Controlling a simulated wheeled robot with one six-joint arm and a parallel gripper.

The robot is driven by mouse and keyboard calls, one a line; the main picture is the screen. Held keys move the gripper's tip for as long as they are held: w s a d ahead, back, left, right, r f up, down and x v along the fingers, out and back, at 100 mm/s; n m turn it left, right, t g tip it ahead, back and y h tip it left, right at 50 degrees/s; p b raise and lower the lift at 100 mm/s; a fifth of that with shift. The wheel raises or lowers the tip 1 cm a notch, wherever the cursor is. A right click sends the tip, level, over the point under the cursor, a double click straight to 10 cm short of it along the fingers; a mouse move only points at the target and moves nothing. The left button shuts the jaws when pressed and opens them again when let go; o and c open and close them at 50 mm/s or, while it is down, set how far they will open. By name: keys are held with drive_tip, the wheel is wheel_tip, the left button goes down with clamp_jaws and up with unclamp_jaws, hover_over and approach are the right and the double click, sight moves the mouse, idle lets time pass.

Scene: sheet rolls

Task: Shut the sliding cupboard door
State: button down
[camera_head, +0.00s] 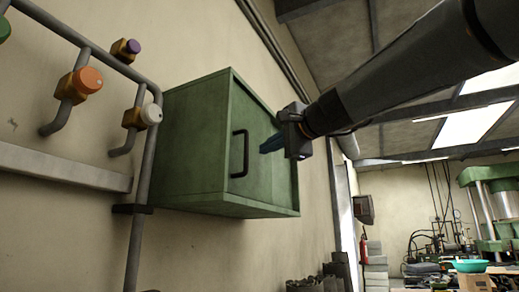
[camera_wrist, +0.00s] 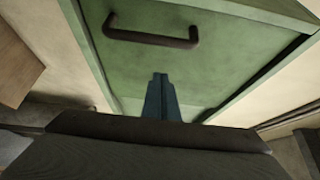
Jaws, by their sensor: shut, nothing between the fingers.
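A green cupboard (camera_head: 190,135) hangs on the wall near the middle of the head view. Its sliding door (camera_head: 258,118) is green and set in the front frame; it fills much of the wrist view (camera_wrist: 225,50). A dark bar handle (camera_head: 240,153) stands upright near the door's left side; it shows at the top of the wrist view (camera_wrist: 150,38). My gripper (camera_head: 264,150) has its blue fingers together and empty, right of the handle and before the door front; the fingertips also show in the wrist view (camera_wrist: 160,76). I cannot tell whether they touch the door or how far it is open.
Grey pipes with orange (camera_head: 87,80), white (camera_head: 151,114) and other coloured knobs run along the wall left of the cupboard. A dark bracket (camera_head: 132,209) sits below its left corner. Workshop machinery (camera_head: 495,205) stands far off at right.

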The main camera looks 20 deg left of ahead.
drive_tip(key=b+v, duration=0.3)
drive_tip(key=v, duration=0.7)
drive_tip(key=w+d+f+g+h, duration=0.15)
drive_tip(key=w+f, duration=0.25)
drive_tip(key=f, duration=0.6)
drive_tip(key=w+d+f+h, duration=0.2)
drive_tip(key=w+f+h, duration=0.1)
drive_tip(key=f, duration=0.7)
drive_tip(key=d+f+n+g+h, duration=0.15)
drive_tip(key=d+f, duration=0.25)
drive_tip(key=f, duration=0.7)
drive_tip(key=d+f+n+g+h, duration=0.15)
drive_tip(key=d+f, duration=0.25)
drive_tip(key=f, duration=0.7)
drive_tip(key=s+d+f+n+g+h, duration=0.1)
drive_tip(key=s+d+f+g+h, duration=0.1)
drive_tip(key=s+d+f, duration=0.3)
drive_tip(key=s+d+f+n+g+h, duration=0.2)
drive_tip(key=s+d+f, duration=0.4)
drive_tip(key=s+f, duration=0.5)
drive_tip(key=s+d+f+n+g+h, duration=0.2)
drive_tip(key=s+d+f, duration=0.3)
drive_tip(key=f, duration=1.2)
drive_tip(key=s+g, duration=0.1)
drive_tip(key=s, duration=0.1)
drive_tip(key=shift+s+d+p, duration=0.35)
drive_tip(key=shift+s+d, duration=0.05)
drive_tip(key=shift+g, duration=0.25)
